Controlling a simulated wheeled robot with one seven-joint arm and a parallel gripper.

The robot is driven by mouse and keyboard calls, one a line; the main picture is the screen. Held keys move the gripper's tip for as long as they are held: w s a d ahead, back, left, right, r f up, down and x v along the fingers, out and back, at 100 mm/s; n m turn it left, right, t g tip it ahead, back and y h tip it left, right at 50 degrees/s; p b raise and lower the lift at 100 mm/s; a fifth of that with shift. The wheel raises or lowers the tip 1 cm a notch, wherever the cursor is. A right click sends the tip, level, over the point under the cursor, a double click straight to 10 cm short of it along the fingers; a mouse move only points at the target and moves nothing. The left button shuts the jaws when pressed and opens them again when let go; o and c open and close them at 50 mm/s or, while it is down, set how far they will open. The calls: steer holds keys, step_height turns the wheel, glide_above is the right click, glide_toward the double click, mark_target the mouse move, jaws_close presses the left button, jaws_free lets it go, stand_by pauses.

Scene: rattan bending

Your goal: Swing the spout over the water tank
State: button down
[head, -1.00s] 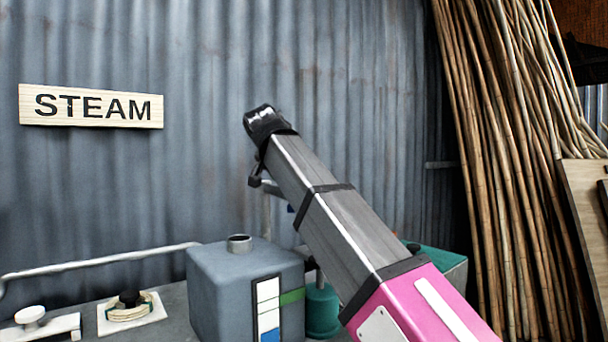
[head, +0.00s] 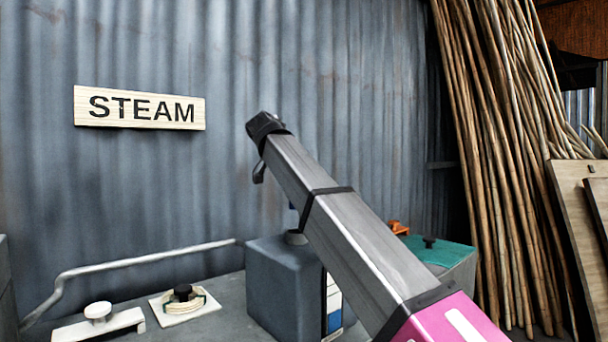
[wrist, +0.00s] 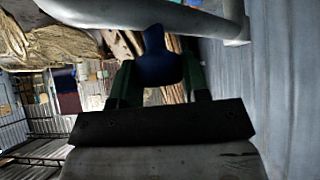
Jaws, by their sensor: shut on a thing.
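The water tank (head: 285,275) is a grey-blue box with a short filler neck (head: 295,238) on top and a striped level gauge on its front. My arm crosses in front of its right side. In the wrist view, my gripper (wrist: 160,72) is shut on a dark blue grip (wrist: 162,62), with a green finger on each side. A pale grey pipe, apparently the spout (wrist: 150,14), runs across the top of that view and bends at its right. In the head view my arm hides the gripper and most of the spout, so its outlet's position over the neck cannot be told.
A corrugated wall with a STEAM sign (head: 139,108) stands behind. A pale pipe (head: 140,262) runs along the bench left of the tank. A green-topped box (head: 440,252) and rattan poles (head: 510,170) are at right.

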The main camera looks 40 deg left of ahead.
steer(key=shift+a, duration=0.1)
stand_by(0.3)
steer(key=c, duration=0.6)
jaws_free()
steer(key=shift+c, duration=0.2)
steer(key=shift+s, duration=0.1)
steer(key=v, duration=1)
steer(key=shift+s+r, duration=0.2)
steer(key=shift+r, duration=0.05)
steer(key=shift+a, duration=0.1)
